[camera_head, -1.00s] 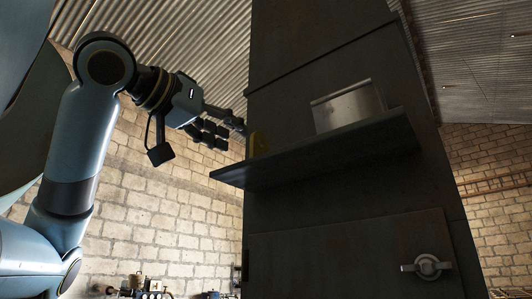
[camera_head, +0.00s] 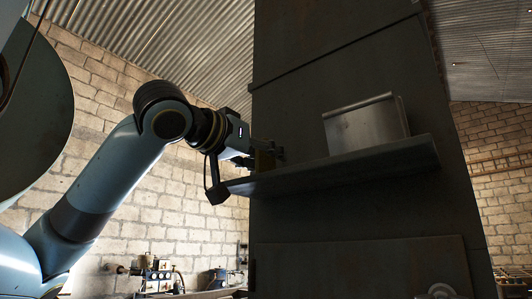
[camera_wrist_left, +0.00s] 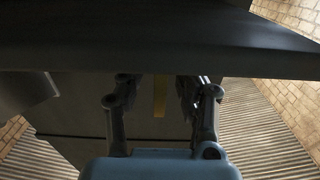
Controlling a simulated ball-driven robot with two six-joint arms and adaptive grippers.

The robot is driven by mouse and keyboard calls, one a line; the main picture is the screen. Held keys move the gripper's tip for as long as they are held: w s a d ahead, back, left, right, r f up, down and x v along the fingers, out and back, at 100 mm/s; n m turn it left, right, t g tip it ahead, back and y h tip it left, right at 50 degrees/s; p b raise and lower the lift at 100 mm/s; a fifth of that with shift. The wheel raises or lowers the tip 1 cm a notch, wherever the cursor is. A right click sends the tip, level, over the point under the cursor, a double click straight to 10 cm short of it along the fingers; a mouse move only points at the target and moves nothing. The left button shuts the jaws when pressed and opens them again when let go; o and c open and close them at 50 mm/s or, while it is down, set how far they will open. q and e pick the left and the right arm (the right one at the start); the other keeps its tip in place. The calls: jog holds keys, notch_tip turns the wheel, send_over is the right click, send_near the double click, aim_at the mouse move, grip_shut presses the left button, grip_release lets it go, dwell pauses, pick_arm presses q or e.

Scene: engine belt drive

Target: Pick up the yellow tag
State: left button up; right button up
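The yellow tag (camera_head: 264,161) stands at the left end of a dark shelf, partly hidden by my left gripper (camera_head: 268,153). In the left wrist view the yellow tag (camera_wrist_left: 160,97) shows as a narrow upright strip. My left gripper (camera_wrist_left: 162,88) is open there, with one finger on each side of the tag and visible gaps between. Neither finger is seen touching it. My right gripper is not in view.
The shelf (camera_head: 330,174) sticks out from a tall dark cabinet (camera_head: 350,215). A shiny metal holder (camera_head: 366,126) stands on the shelf to the right of the tag. A round handle (camera_head: 441,290) sits low on the cabinet.

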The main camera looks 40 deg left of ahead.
pick_arm(q)
jog(key=shift+c, duration=0.2)
grip_shut()
notch_tip(320, 180, up, 9)
jog(key=p, duration=0.5)
jog(key=shift+r, duration=0.45)
